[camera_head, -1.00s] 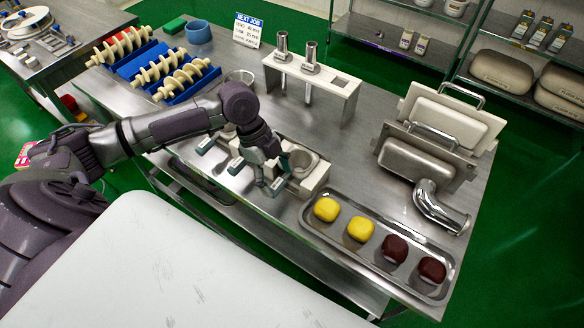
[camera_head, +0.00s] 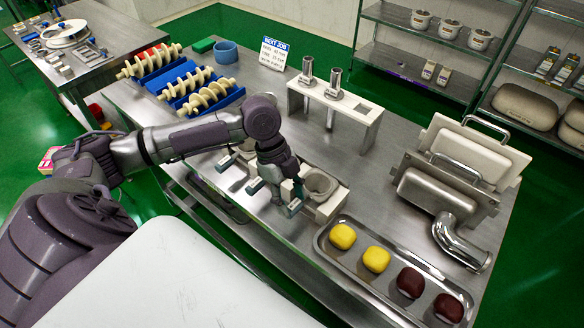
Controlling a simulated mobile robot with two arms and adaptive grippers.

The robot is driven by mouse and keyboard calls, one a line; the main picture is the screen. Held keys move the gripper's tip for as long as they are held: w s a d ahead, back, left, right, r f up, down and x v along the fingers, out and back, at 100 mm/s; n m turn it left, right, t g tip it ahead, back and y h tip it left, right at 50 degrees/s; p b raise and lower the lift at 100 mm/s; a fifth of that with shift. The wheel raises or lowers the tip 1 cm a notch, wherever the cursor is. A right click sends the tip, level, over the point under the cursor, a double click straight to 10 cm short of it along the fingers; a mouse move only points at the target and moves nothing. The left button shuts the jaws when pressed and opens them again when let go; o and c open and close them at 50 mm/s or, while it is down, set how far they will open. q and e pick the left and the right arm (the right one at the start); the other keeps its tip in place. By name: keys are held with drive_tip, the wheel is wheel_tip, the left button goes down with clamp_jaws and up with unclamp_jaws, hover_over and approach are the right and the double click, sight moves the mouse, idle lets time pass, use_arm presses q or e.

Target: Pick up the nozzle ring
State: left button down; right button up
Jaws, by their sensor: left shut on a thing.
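Grey nozzle rings sit in pale block holders along the near side of the steel table. The clearest nozzle ring (camera_head: 320,184) is round and open-topped, in the rightmost holder, just right of my left gripper (camera_head: 289,203). My left gripper points down and is shut at this ring's near left side; the gripped part is mostly hidden by the fingers. I cannot tell whether the ring is lifted off its seat. My right gripper is not in view.
A steel tray (camera_head: 321,243) with yellow and dark red pieces lies to the right. A white stand (camera_head: 370,113) with metal nozzles is behind. Blue racks with cream augers (camera_head: 206,94) stand at the back left. A steel hopper and elbow pipe (camera_head: 460,245) stand at right.

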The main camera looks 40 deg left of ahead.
use_arm(q)
drive_tip(key=shift+w+d+r, duration=0.1)
drive_tip(key=shift+w+r, duration=0.15)
drive_tip(key=shift+r, duration=0.35)
drive_tip(key=shift+w+r, duration=0.2)
drive_tip(key=shift+r, duration=0.4)
drive_tip(key=s+d+r+b, duration=0.1)
drive_tip(key=s+d+r, duration=0.3)
drive_tip(key=d, duration=0.7)
wheel_tip(320, 180, up, 3)
drive_tip(key=shift+f, duration=0.1)
drive_tip(key=c, duration=1.9)
unclamp_jaws()
drive_tip(key=shift+w, duration=0.1)
drive_tip(key=o, duration=1.4)
drive_tip(key=shift+o, duration=0.6)
